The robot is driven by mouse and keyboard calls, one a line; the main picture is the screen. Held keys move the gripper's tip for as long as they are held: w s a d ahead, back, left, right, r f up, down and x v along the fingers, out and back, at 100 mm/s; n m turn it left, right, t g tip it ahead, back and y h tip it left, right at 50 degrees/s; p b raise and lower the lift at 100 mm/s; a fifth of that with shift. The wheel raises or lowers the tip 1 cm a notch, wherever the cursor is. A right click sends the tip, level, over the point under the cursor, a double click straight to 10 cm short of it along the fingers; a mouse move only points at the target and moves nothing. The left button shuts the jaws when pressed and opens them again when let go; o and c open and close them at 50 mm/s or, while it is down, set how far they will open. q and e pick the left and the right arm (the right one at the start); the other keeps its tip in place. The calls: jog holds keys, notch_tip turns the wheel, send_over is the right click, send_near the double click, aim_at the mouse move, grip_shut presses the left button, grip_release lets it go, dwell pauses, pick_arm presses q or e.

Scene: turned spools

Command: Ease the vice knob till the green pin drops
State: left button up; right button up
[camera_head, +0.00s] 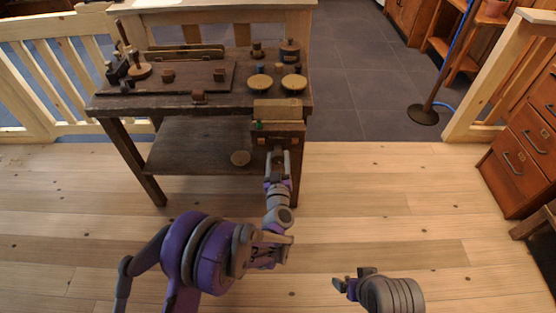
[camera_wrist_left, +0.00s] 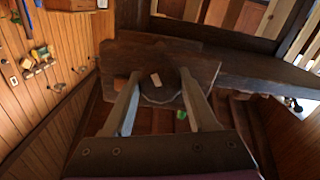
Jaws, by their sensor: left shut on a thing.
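The vice (camera_head: 278,112) is a wooden block at the front right corner of the workbench. The green pin (camera_head: 259,125) shows as a small green spot at the left of the vice's front; a green spot (camera_wrist_left: 181,114) also shows in the left wrist view, beside the right finger. The vice knob (camera_wrist_left: 158,94) is a dark round disc with a pale mark on its face. My left gripper (camera_head: 279,156) is shut on the knob, with one finger on each side in the left wrist view (camera_wrist_left: 160,76). My right gripper (camera_head: 353,280) is open and empty, low over the floor.
The workbench (camera_head: 130,103) holds two round pale-topped spools (camera_head: 260,82), several small wooden blocks and a dark board (camera_head: 190,78). A drawer cabinet (camera_head: 525,150) stands at the right. The floor between is clear.

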pick_arm(q)
jog(key=n+b, duration=0.1)
jog(key=n, duration=0.2)
jog(key=shift+n, duration=0.4)
jog(key=n, duration=0.4)
jog(key=shift+n+b, duration=0.3)
jog(key=n, duration=0.4)
jog(key=n+b, duration=0.1)
jog(key=n, duration=0.7)
jog(key=shift+n, duration=0.3)
jog(key=n, duration=0.4)
jog(key=shift+n, duration=0.3)
jog(key=n, duration=0.4)
jog(key=shift+b, duration=0.4)
jog(key=shift+n, duration=2.3)
